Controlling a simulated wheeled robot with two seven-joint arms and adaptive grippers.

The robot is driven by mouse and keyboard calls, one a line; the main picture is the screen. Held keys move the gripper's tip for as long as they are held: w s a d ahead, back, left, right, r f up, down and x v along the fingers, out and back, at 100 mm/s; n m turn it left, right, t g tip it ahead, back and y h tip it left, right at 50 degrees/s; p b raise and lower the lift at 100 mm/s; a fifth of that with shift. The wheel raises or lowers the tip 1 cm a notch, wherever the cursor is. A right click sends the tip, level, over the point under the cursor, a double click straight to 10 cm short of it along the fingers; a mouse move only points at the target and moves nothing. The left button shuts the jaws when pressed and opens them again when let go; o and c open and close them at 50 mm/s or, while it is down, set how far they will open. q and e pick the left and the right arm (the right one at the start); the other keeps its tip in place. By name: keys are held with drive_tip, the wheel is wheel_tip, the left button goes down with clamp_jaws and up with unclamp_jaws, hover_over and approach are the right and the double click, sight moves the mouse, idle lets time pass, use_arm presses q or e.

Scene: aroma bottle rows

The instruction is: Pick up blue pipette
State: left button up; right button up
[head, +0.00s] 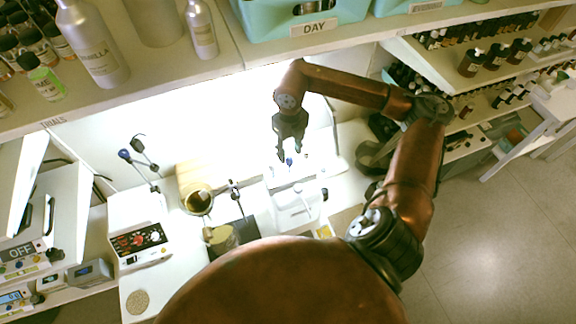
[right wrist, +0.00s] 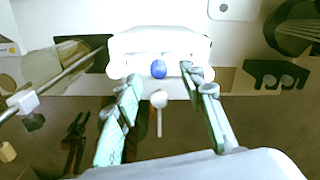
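The blue pipette shows as a rounded blue bulb (right wrist: 159,69) in the right wrist view. In the head view it is a small blue spot (head: 290,162) just below my right gripper. My right gripper (head: 289,153) points down over the white rack area on the bench. In the right wrist view the fingers of the right gripper (right wrist: 160,77) are apart, with the blue bulb between and slightly beyond the tips. I see no contact. A white bulb with a thin stem (right wrist: 158,100) is nearer, also between the fingers. The pipette's lower part is hidden. My left gripper is out of view.
A white container (head: 297,207) stands in front of the gripper. A hotplate device (head: 138,240) and an amber-filled vessel (head: 198,201) stand to the left. A shelf with a teal DAY bin (head: 285,18) and bottles (head: 92,45) overhangs the bench.

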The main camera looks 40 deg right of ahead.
sight(289, 157)
wheel_tip(289, 157, down, 4)
drive_tip(key=shift+a+r+p, duration=0.1)
drive_tip(key=shift+r+p, duration=0.15)
drive_tip(key=shift+p, duration=0.2)
drive_tip(key=shift+f, duration=0.25)
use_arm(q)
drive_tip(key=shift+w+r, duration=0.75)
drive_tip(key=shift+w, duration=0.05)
use_arm(e)
drive_tip(key=shift+c, duration=0.4)
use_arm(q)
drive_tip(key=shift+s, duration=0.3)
use_arm(e)
drive_tip(key=c, duration=0.6)
